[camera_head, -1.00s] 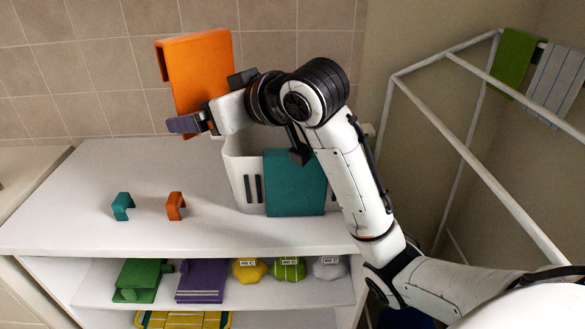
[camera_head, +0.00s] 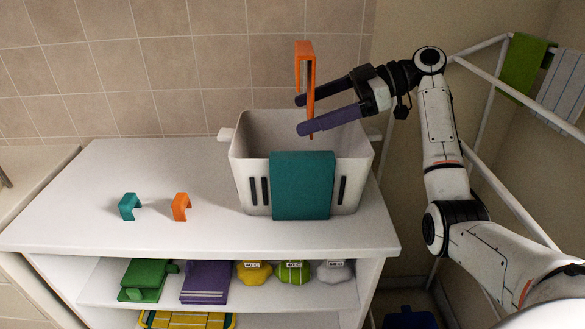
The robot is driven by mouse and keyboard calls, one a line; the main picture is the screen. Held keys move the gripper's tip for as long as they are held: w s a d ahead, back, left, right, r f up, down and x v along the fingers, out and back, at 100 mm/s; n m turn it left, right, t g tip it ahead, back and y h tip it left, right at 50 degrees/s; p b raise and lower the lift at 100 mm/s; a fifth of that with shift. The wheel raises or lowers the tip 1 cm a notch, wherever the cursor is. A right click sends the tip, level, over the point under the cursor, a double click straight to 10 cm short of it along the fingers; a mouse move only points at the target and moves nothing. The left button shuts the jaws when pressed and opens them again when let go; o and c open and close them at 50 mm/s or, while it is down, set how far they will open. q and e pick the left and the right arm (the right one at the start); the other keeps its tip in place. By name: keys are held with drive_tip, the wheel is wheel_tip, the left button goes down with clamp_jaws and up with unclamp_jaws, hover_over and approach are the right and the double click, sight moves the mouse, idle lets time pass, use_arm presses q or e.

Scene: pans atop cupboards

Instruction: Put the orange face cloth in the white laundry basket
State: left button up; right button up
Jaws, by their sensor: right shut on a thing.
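The orange face cloth (camera_head: 304,52) is a folded sheet seen nearly edge-on, with a short bent-over top. My right gripper (camera_head: 302,114), with purple fingers, is shut on its lower part and holds it upright over the opening of the white laundry basket (camera_head: 246,152). A teal cloth (camera_head: 301,186) hangs over the basket's front rim. The basket's inside is partly visible. My left gripper is not in view.
A teal clip (camera_head: 128,206) and an orange clip (camera_head: 180,205) stand on the white cupboard top (camera_head: 75,215), left of the basket. Shelves below hold folded cloths and several tagged bags. A white drying rack (camera_head: 512,210) stands at the right, behind my arm.

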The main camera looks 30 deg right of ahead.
wheel_tip(320, 180, down, 6)
drive_tip(key=b, duration=0.3)
drive_tip(key=shift+r+b, duration=0.1)
drive_tip(key=shift+b, duration=0.3)
drive_tip(key=o, duration=0.8)
